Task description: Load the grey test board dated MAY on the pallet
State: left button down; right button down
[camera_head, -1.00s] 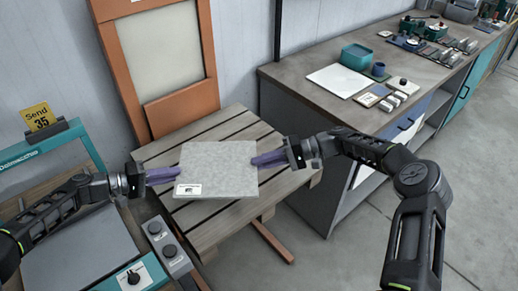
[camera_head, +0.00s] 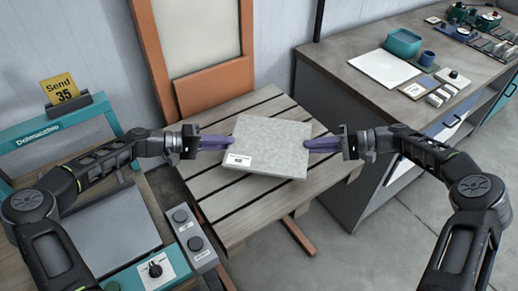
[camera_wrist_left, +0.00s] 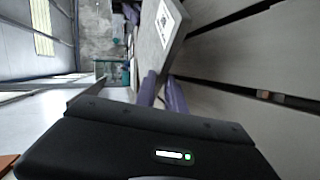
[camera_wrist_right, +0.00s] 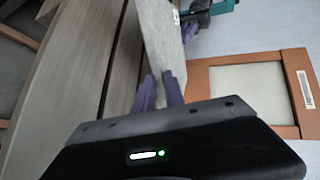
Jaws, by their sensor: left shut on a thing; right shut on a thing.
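A grey speckled test board (camera_head: 270,147) with a white label (camera_head: 238,160) near its front left corner is held flat over the wooden slatted pallet (camera_head: 225,192). The label's print is too small to read. My left gripper (camera_head: 222,143) is shut on the board's left edge, and my right gripper (camera_head: 312,145) is shut on its right edge. In the left wrist view the board (camera_wrist_left: 150,48) sits between the purple fingers (camera_wrist_left: 162,95). In the right wrist view the fingers (camera_wrist_right: 160,92) pinch the board's edge (camera_wrist_right: 160,45). Whether the board touches the slats is unclear.
An orange-framed panel (camera_head: 203,95) stands behind the pallet. A workbench (camera_head: 345,55) with a white board (camera_head: 385,68) and small items is at the right. A teal-framed machine (camera_head: 60,135) with a "Send 35" sign (camera_head: 60,90) and a button box (camera_head: 188,228) are at the left.

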aim_at(312, 164)
dwell(0.4)
